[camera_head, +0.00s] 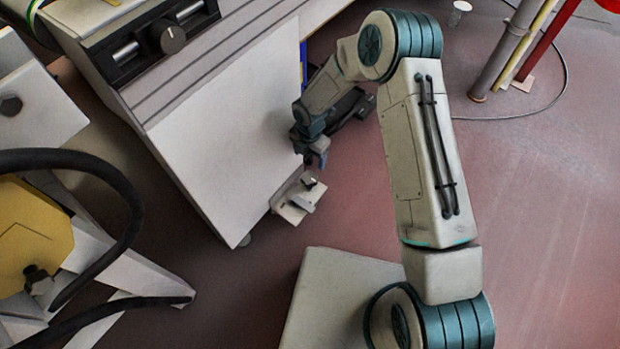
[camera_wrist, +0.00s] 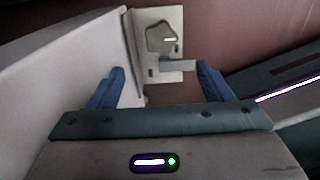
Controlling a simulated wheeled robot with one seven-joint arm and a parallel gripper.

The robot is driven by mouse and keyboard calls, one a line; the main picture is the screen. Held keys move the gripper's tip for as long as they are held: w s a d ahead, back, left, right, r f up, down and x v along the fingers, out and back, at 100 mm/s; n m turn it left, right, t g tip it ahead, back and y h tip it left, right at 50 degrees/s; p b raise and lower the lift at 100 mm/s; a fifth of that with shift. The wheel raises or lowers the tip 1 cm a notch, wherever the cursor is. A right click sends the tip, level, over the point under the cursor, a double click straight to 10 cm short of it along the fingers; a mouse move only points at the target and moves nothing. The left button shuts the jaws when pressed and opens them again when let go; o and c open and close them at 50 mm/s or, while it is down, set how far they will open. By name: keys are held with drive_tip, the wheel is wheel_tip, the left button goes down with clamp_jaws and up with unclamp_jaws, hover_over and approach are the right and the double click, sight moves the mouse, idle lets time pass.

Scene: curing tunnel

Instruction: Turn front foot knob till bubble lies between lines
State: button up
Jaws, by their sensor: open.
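A small dark knob (camera_head: 310,183) sits on a pale bracket plate (camera_head: 292,211) low at the corner of the large white cabinet. In the wrist view the knob (camera_wrist: 161,38) is dark grey, lobed, with a white mark, on the plate (camera_wrist: 143,18). A small grey bar (camera_wrist: 178,66) juts from the plate below the knob; I cannot make out a bubble or lines. My gripper (camera_head: 314,160) is just above the knob in the head view. In the wrist view its blue fingers (camera_wrist: 160,84) are apart, with nothing between them, and the knob lies beyond them.
The white cabinet (camera_head: 225,130) stands close left of my gripper. Its top has a panel with a round black knob (camera_head: 172,38) and glassy tubes. A yellow part (camera_head: 30,235) with black hoses is at left. Poles (camera_head: 505,50) and a cable are at upper right. The reddish floor at right is mostly clear.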

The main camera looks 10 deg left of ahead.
sight(310, 177)
wheel_tip(310, 177, down, 13)
drive_tip(key=b, duration=0.5)
drive_tip(key=shift+r, duration=0.2)
drive_tip(key=c, duration=1)
